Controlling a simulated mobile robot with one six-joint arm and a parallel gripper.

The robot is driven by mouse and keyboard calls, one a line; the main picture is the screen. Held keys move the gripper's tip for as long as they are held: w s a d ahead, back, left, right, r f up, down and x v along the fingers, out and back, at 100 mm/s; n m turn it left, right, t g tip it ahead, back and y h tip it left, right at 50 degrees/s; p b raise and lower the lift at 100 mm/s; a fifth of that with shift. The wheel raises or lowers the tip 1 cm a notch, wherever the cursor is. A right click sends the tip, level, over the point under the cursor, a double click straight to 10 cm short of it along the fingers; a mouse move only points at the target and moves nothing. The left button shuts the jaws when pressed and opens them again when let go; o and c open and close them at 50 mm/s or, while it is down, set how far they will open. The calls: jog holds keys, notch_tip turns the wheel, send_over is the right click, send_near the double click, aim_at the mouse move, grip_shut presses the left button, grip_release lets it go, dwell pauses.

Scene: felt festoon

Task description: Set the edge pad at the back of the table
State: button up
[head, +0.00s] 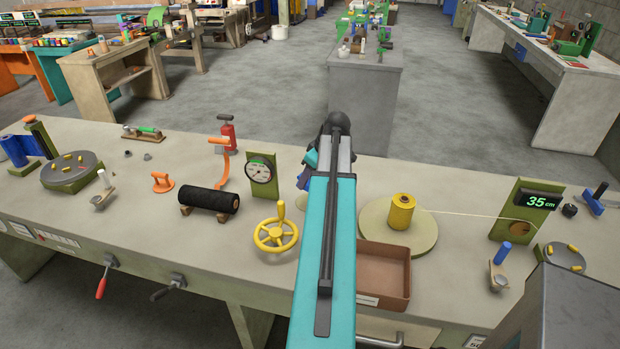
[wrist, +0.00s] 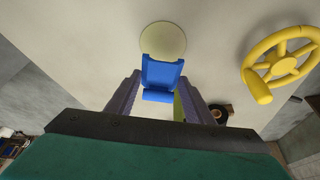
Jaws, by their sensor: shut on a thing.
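My gripper (wrist: 158,98) has its two purple fingers on either side of a blue piece (wrist: 162,75) with a flat plate and a rounded near end. I take this piece to be the edge pad; it carries no readable label. A pale round disc (wrist: 163,34) lies on the table just beyond the piece, which overlaps it in the wrist view. I cannot tell whether they touch.
A yellow handwheel (head: 275,234), a dial gauge (head: 262,171) and a black roller (head: 208,199) stand left of my arm. A brown tray (head: 384,275) and a yellow spool (head: 401,211) on a round plate (head: 427,235) are to its right. The table's (head: 160,245) back strip near the arm looks clear.

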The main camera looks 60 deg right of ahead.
jog(key=shift+f, duration=0.2)
jog(key=shift+f+b, duration=1.85)
jog(key=shift+f, duration=1.35)
jog(key=shift+f, duration=0.5)
jog(key=o, duration=1.2)
jog(key=shift+r, duration=0.1)
jog(key=shift+b+v, duration=1.5)
jog(key=shift+v, duration=5.4)
jog(key=shift+w, duration=0.1)
